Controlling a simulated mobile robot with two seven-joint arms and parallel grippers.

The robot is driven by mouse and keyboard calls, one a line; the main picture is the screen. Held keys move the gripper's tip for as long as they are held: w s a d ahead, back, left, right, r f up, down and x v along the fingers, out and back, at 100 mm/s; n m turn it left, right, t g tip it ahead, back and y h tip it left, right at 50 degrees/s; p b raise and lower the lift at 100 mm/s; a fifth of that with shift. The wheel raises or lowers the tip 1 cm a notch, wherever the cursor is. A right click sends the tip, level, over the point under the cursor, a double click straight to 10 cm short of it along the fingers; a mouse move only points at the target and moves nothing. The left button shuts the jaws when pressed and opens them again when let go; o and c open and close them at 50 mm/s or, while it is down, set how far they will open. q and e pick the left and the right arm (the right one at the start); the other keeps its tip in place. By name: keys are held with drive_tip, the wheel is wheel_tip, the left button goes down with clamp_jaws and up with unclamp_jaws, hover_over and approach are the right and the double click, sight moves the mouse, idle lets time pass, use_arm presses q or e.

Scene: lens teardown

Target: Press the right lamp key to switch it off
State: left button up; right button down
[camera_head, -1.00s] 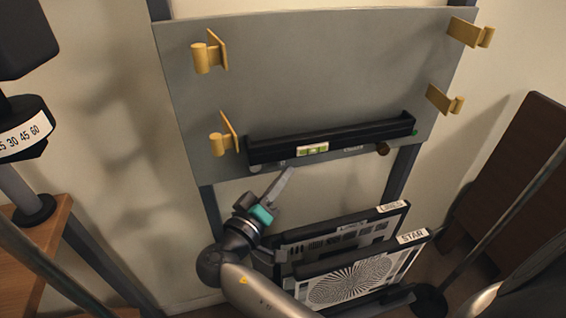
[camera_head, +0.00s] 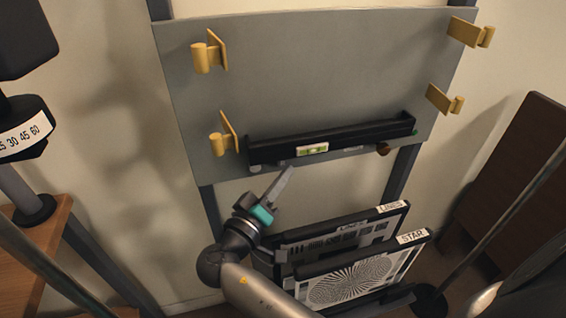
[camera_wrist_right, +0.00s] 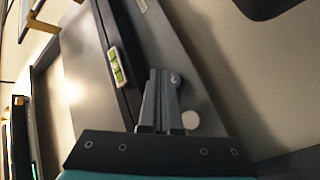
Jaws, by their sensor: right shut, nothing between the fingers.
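My right gripper (camera_head: 289,169) reaches up from the bottom centre, its fingers shut and empty, tips just under the black ledge (camera_head: 350,140) on the grey board (camera_head: 320,60). In the right wrist view the shut fingers (camera_wrist_right: 161,74) point along the ledge's underside. A small grey round knob (camera_wrist_right: 176,79) is close beside the tips; I cannot tell whether they touch. A pale round disc (camera_wrist_right: 190,120) sits beside the fingers, lower right. A small pale knob (camera_head: 255,169) shows under the ledge's left end. I cannot tell which is the right lamp key. My left gripper is out of view.
A small spirit level (camera_head: 313,149) is on the ledge's front. Yellow clips (camera_head: 207,57) flank the board. The LINES panel (camera_head: 340,237) and STAR panel (camera_head: 350,280) stand below, close to my right arm. A black dial (camera_head: 25,130) stands at left.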

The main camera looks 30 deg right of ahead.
drive_tip(key=shift+w, duration=0.15)
drive_tip(key=shift+w+d+b, duration=0.15)
drive_tip(key=shift+w+b, duration=0.15)
idle(0.3)
drive_tip(key=shift+w+d+b, duration=0.1)
drive_tip(key=shift+w+b, duration=0.2)
drive_tip(key=shift+w, duration=0.1)
idle(0.6)
drive_tip(key=shift+s+a+p, duration=0.25)
drive_tip(key=shift+s+p, duration=0.05)
drive_tip(key=shift+s, duration=0.6)
